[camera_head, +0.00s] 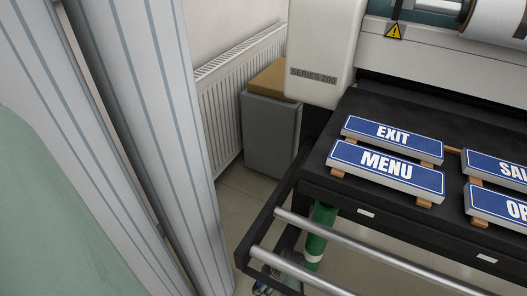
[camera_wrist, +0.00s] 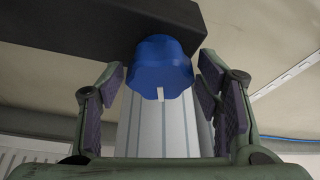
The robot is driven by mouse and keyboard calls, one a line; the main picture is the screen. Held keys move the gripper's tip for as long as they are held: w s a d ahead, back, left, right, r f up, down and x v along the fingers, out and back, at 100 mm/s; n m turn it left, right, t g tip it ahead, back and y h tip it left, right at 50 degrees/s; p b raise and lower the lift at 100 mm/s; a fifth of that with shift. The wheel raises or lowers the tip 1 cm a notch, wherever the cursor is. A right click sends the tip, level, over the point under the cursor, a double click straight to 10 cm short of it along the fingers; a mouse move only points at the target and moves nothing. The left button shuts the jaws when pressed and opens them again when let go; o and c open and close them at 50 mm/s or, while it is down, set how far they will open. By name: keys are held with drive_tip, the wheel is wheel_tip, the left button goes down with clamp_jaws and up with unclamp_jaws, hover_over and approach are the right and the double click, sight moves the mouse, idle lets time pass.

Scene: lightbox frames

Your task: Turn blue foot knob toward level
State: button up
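The blue foot knob (camera_wrist: 160,65) is in the middle of the wrist view, a lobed knob under a dark beam (camera_wrist: 75,35). A small white mark shows on its lower near edge, close to the middle. My gripper (camera_wrist: 161,82) is open, with one finger pad on each side of the knob. A narrow gap appears between each pad and the knob; how deep the knob sits between the pads is hard to tell. In the head view the knob cannot be made out, and my gripper is not clearly visible below the machine.
In the head view, a dark machine bed (camera_head: 325,185) carries blue signs, including EXIT (camera_head: 392,133) and MENU (camera_head: 385,165). Metal rails (camera_head: 330,238) run along its front. A grey bin (camera_head: 270,135) stands by the radiator (camera_head: 225,105). Pale striped panels (camera_head: 150,110) fill the left.

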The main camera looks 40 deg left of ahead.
drive_tip(key=shift+o, duration=0.3)
drive_tip(key=v, duration=1.2)
